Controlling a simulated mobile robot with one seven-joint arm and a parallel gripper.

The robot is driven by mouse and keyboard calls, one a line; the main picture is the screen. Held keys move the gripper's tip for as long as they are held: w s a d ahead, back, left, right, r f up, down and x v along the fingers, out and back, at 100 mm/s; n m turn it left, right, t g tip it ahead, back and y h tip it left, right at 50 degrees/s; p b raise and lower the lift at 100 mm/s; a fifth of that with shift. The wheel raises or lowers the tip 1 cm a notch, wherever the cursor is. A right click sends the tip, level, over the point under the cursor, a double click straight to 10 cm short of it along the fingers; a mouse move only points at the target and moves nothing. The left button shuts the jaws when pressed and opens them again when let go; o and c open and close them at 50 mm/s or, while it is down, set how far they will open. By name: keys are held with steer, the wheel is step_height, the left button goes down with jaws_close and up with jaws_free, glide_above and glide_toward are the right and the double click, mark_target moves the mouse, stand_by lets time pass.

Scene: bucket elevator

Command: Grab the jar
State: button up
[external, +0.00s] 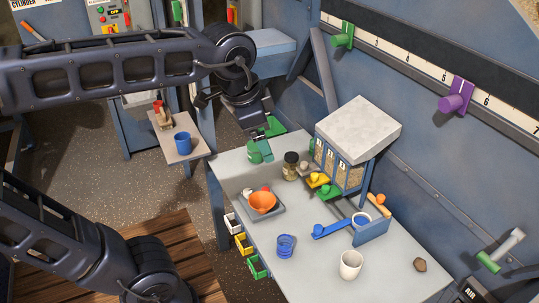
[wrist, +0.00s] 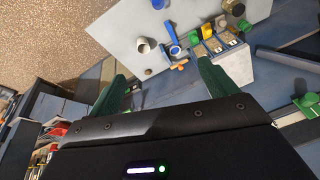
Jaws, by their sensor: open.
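The jar (external: 290,165) is a small dark-lidded glass jar. It stands upright on the grey table, in front of the dispenser with the pale block top. In the wrist view a dark-lidded jar (wrist: 233,7) shows at the top edge, partly cut off. My gripper (external: 267,139) has green fingers and hangs near the table's far left edge, left of the jar and apart from it. In the wrist view my gripper (wrist: 162,72) is open with nothing between the fingers.
The dispenser (external: 358,130) with yellow and green levers stands right beside the jar. The table's front left is clear.

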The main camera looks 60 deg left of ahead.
steer(key=w+a+r+m+g, duration=0.1)
steer(key=w+a+r+m, duration=0.15)
steer(key=w, duration=0.35)
steer(key=w+a+r+m, duration=0.1)
steer(key=w+a+m, duration=0.1)
steer(key=w+a, duration=0.3)
steer(key=m+g, duration=0.3)
steer(key=m, duration=0.8)
glide_above(293, 155)
step_height(293, 155, down, 8)
steer(key=shift+h, duration=0.3)
step_height(293, 155, down, 36)
steer(key=shift+d+r, duration=0.1)
steer(key=shift+d, duration=0.05)
steer(key=shift+s+f, duration=0.15)
steer(key=shift+f, duration=1.25)
steer(key=shift+s+f, duration=0.15)
steer(key=shift+f, duration=1.25)
steer(key=c, duration=1.3)
steer(key=shift+a, duration=0.2)
